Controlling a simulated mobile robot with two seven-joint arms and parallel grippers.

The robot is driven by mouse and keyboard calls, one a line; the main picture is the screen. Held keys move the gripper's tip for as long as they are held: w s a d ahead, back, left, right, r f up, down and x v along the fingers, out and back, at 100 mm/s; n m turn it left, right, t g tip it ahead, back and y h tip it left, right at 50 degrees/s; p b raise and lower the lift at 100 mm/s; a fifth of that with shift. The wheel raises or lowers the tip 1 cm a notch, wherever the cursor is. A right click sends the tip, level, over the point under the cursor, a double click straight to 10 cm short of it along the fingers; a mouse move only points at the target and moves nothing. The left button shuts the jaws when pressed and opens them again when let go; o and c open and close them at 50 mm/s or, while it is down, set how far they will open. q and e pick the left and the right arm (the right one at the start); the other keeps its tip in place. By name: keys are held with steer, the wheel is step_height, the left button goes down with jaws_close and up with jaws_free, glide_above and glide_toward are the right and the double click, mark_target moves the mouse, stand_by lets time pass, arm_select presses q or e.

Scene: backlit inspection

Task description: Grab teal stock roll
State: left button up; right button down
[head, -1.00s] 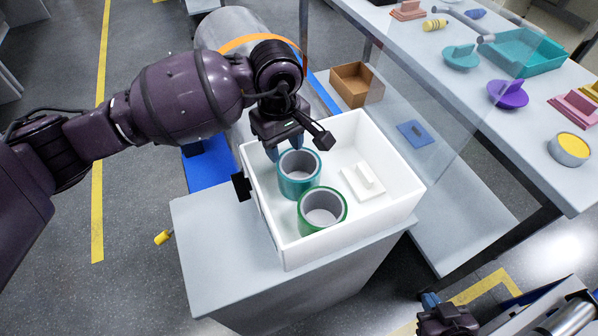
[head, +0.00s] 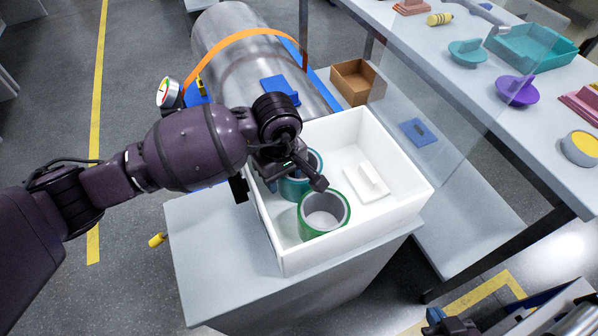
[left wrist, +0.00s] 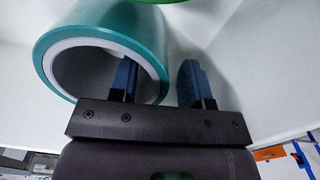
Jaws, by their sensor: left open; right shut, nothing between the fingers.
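The teal stock roll (head: 290,190) stands upright in a white bin, partly hidden by my left arm in the head view. My left gripper (head: 279,176) is open and low over the roll. In the left wrist view the teal roll (left wrist: 62,50) shows at the left, and my left gripper (left wrist: 158,78) has one blue finger across its opening and the other outside its wall. Whether the fingers touch the wall I cannot tell. My right gripper (head: 436,316) is shut and empty at the bottom edge, partly cut off.
A green roll (head: 338,228) stands close in front of the teal one inside the white bin (head: 408,205). A white block with a raised grip (head: 368,183) lies at the bin's right. A large metal cylinder (head: 225,45) lies behind. A clear panel stands right of the bin.

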arm_select(q)
steer(key=shift+f, duration=0.35)
jaws_close()
steer(key=shift+r, duration=0.15)
